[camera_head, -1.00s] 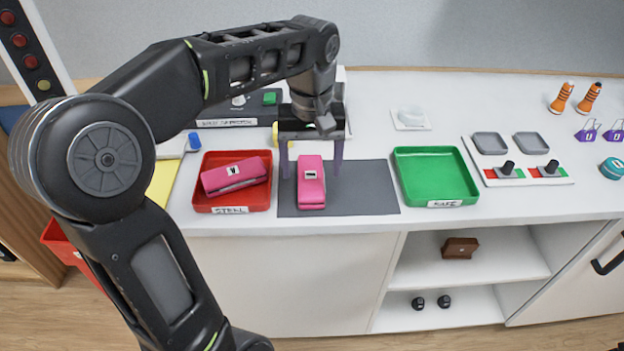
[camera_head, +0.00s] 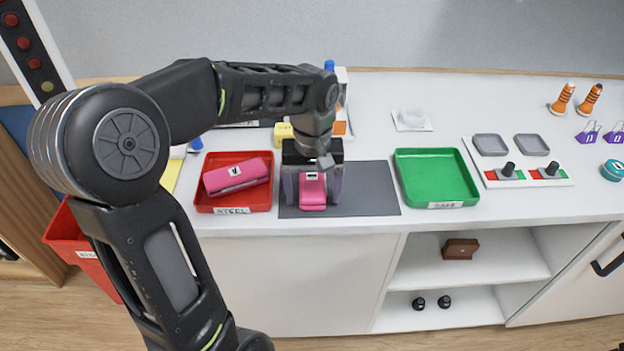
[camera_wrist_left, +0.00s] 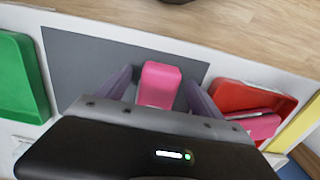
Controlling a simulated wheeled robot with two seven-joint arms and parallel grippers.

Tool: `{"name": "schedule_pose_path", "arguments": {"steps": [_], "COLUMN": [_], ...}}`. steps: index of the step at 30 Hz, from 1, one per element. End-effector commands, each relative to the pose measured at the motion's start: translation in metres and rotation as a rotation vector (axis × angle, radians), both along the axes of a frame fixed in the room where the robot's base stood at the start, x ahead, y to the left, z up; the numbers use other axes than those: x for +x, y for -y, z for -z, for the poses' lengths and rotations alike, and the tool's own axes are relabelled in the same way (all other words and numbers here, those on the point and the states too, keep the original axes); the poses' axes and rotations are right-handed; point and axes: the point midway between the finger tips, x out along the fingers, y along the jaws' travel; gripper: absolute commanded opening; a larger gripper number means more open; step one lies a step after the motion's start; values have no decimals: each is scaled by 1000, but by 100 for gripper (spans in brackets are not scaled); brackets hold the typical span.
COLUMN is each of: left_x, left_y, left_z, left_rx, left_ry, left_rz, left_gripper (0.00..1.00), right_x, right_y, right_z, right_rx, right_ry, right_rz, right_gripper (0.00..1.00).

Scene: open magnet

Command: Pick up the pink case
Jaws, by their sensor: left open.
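A pink case (camera_head: 313,190) lies on the dark grey mat (camera_head: 370,190). My left gripper (camera_head: 313,192) is open and low over it, with one finger on each side of the case. In the left wrist view, the pink case (camera_wrist_left: 158,84) shows between the two purple-grey fingers (camera_wrist_left: 158,95), with small gaps visible on both sides. The gripper body hides the back part of the case. A second pink case (camera_head: 236,177) lies tilted in the red tray marked STEEL (camera_head: 233,210). My right gripper is not in view.
A green tray marked SAFE (camera_head: 436,178) stands right of the mat. A panel with grey pads and knobs (camera_head: 515,160) lies farther right. A yellow block (camera_head: 284,132) stands behind my gripper. The mat's right half is clear.

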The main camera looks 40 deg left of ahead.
Motion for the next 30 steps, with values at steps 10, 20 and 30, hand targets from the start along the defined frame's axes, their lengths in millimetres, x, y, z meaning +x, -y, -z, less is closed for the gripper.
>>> {"name": "schedule_pose_path", "arguments": {"steps": [10,20,30], "left_x": [0,0,0], "left_y": [0,0,0], "left_z": [6,6,6], "left_rx": [0,0,0], "left_ry": [0,0,0], "left_rz": [0,1,1], "left_gripper": [76,76,49], "right_x": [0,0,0], "right_y": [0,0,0], "right_z": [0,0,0], "right_rx": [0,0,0], "right_ry": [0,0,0], "right_rz": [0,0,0], "right_gripper": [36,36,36]}}
